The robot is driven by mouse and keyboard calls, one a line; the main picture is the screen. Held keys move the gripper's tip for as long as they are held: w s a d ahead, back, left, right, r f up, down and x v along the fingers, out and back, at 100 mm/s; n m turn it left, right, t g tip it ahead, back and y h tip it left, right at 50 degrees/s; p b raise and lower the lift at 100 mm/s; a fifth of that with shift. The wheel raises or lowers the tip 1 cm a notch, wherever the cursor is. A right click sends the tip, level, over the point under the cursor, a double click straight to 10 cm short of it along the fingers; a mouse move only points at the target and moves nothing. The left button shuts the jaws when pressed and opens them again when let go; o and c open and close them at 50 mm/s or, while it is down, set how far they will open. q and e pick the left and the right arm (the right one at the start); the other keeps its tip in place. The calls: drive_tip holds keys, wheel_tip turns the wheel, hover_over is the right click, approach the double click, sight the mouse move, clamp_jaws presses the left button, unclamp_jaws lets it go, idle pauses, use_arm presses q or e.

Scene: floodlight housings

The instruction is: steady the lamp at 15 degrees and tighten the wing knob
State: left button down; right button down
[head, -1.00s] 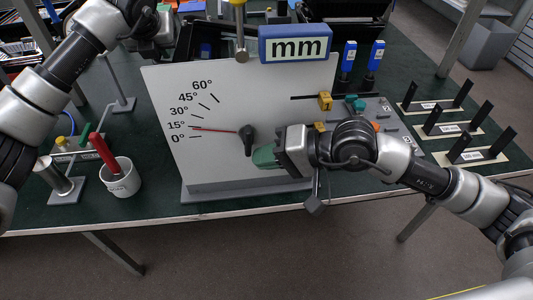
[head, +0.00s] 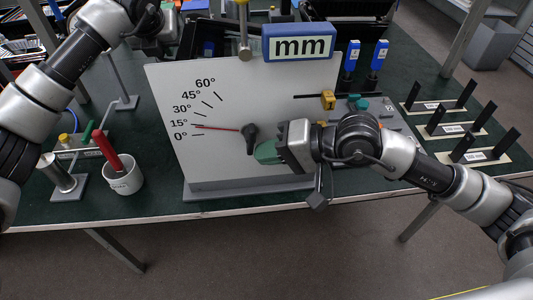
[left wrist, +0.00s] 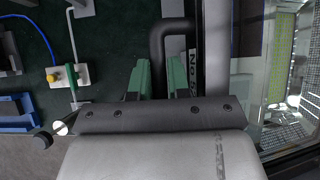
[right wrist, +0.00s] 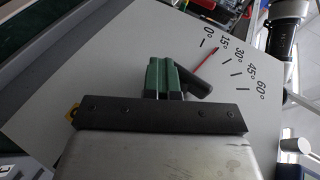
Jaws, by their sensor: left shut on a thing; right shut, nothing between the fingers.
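The white dial board (head: 215,165) stands on the table. Its red pointer (head: 215,128) lies at about the 15° mark, and also shows in the right wrist view (right wrist: 206,58). The black wing knob (head: 250,138) is at the pointer's inner end. My right gripper (head: 265,152) is shut and empty, its green fingertips close beside the knob (right wrist: 192,82); I cannot tell if they touch. My left gripper (left wrist: 160,80) is shut on a black bent handle (left wrist: 158,48), apparently the lamp's. In the head view the lamp is largely hidden behind the board.
A white cup with a red-handled tool (head: 122,181) and a metal cylinder on a plate (head: 58,176) stand at the left. Labelled racks with black posts (head: 475,157) stand at the right. The table's front edge is close.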

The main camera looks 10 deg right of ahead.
use_arm(q)
drive_tip(key=shift+d, duration=0.1)
use_arm(e)
drive_tip(key=v, duration=1.2)
drive_tip(key=shift+r, duration=0.2)
drive_tip(key=shift+s+a, duration=0.1)
use_arm(q)
drive_tip(key=c, duration=1.5)
unclamp_jaws()
drive_tip(key=shift+o, duration=1.1)
drive_tip(key=shift+d, duration=0.1)
drive_tip(key=shift+p+v, duration=0.55)
drive_tip(key=shift+v, duration=2.95)
use_arm(e)
drive_tip(key=shift+r, duration=0.5)
